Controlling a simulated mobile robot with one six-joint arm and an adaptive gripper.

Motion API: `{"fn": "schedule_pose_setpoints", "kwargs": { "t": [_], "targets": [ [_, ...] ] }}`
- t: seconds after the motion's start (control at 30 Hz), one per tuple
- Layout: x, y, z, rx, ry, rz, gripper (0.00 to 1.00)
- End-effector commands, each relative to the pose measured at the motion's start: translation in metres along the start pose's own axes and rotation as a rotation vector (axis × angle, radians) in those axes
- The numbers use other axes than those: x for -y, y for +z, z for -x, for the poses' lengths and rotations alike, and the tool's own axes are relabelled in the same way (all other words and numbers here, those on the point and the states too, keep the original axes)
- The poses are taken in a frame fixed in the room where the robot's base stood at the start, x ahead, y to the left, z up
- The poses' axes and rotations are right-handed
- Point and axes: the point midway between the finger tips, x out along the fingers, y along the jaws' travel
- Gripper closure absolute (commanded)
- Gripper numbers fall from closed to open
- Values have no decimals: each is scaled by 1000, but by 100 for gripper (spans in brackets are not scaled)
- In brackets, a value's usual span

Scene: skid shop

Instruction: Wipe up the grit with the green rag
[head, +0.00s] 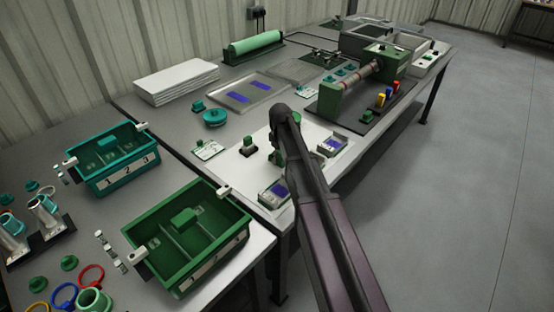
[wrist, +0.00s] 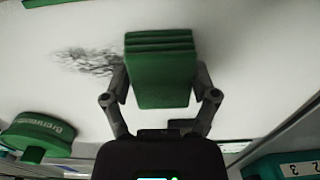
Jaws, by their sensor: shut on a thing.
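The green rag (wrist: 160,75) is a thick folded block in the wrist view. My gripper (wrist: 161,90) is shut on it, with one finger on each side. The grit (wrist: 88,62) is a dark, scattered smudge on a white surface, just left of the rag in the wrist view. I cannot tell whether the rag touches that surface. In the head view my gripper (head: 280,152) is over the white board (head: 232,168) on the bench, largely hidden by my arm. The grit cannot be made out in the head view.
A lettered green round thing (wrist: 38,133) is at lower left in the wrist view. Small trays with blue patches (head: 275,193) (head: 331,146) lie near the board's edge. A green divided bin (head: 185,275) and a teal bin (head: 95,182) stand to the left.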

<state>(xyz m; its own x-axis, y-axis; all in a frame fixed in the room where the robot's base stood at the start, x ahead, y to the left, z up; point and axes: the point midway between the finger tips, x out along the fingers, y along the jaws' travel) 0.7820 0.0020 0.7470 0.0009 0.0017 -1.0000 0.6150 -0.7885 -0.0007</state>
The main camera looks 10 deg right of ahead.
Motion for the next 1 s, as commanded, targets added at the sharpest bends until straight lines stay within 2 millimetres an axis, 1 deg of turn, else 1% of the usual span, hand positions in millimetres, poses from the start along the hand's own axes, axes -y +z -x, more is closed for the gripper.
{"fn": "schedule_pose_setpoints", "kwargs": {
  "t": [0.03,0.1,0.6,1.0],
  "targets": [
    [-5,0,-1,0,3,-1,62],
    [-7,0,-1,0,3,-1,62],
    [-11,0,-1,0,6,-1,62],
    [-34,-1,0,0,5,-2,62]
  ]
}}
